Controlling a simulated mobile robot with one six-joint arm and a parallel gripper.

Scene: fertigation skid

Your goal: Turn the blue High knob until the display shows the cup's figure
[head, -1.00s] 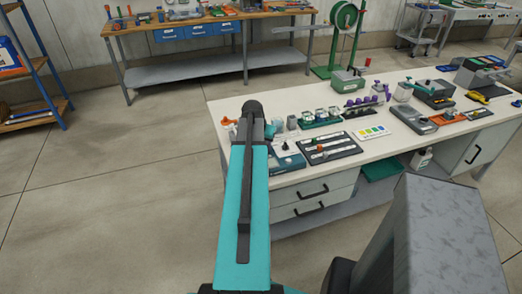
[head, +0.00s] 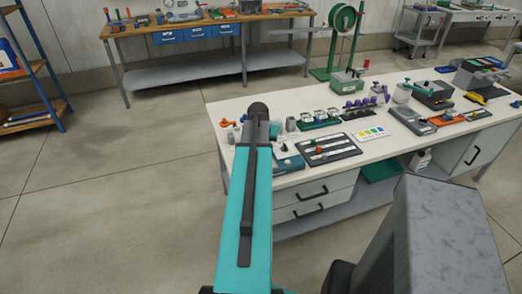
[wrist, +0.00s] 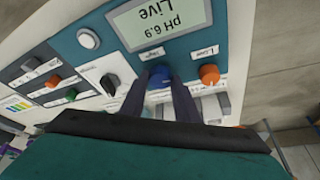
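In the wrist view, which looks upside down, the teal meter panel (wrist: 235,40) carries a display (wrist: 160,18) reading "pH 6.9 Live". The blue High knob (wrist: 158,72) lies below it, between the two dark fingers of my gripper (wrist: 158,84). The fingertips are close to both sides of the knob; I cannot tell whether they press on it. An orange knob (wrist: 209,74), labelled Low, is to its right. In the head view the teal meter (head: 288,163) shows at the bench's near left, partly behind my arm, which hides the gripper. I cannot make out the cup's figure.
The white bench (head: 215,108) holds a dark tray with sliders (head: 330,149), a colour card (head: 371,133) and a rack of small jars (head: 320,118). In the wrist view a black knob (wrist: 110,83) and a round grey button (wrist: 88,38) sit left of the fingers.

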